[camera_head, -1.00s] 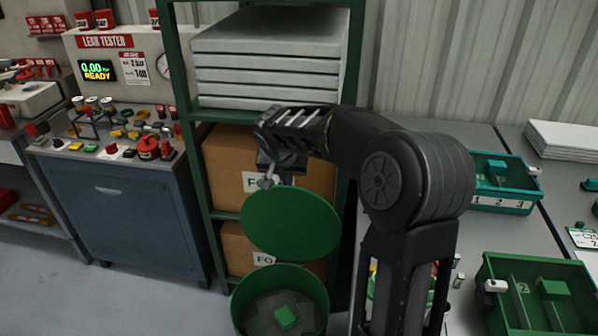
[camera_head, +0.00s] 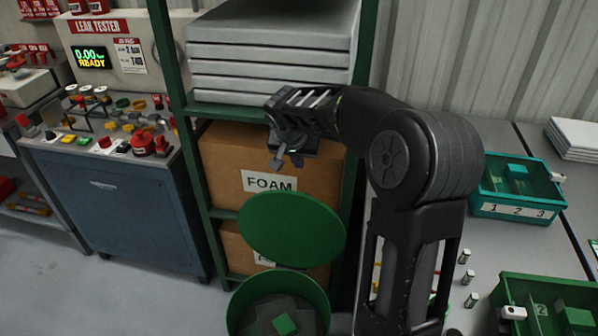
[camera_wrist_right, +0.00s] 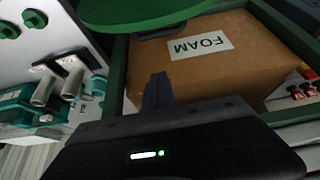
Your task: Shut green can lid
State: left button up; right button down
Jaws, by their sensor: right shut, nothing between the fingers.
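The green can (camera_head: 278,300) stands on the floor at the bottom middle of the head view, with a small green block (camera_head: 285,324) inside it. Its round green lid (camera_head: 291,229) stands raised and tilted above the can, so the can is open. In the right wrist view the lid (camera_wrist_right: 150,14) shows at the top edge. My right gripper (camera_head: 287,160) is shut and empty, above the lid and apart from it, in front of the foam box. In the wrist view its fingers (camera_wrist_right: 158,90) show near the middle. My left gripper is not in view.
A green shelf rack (camera_head: 183,130) behind the can holds a foam box (camera_head: 230,160) and a stack of grey sheets (camera_head: 265,60). The leak tester bench (camera_head: 110,200) is at left. Teal (camera_head: 515,210) and green bins (camera_head: 540,285) stand on the right bench.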

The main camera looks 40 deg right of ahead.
notch_tip(320, 180, down, 9)
jog(key=p, duration=0.2)
jog(key=shift+w+d, duration=0.2)
jog(key=shift+d, duration=0.05)
dwell(0.5)
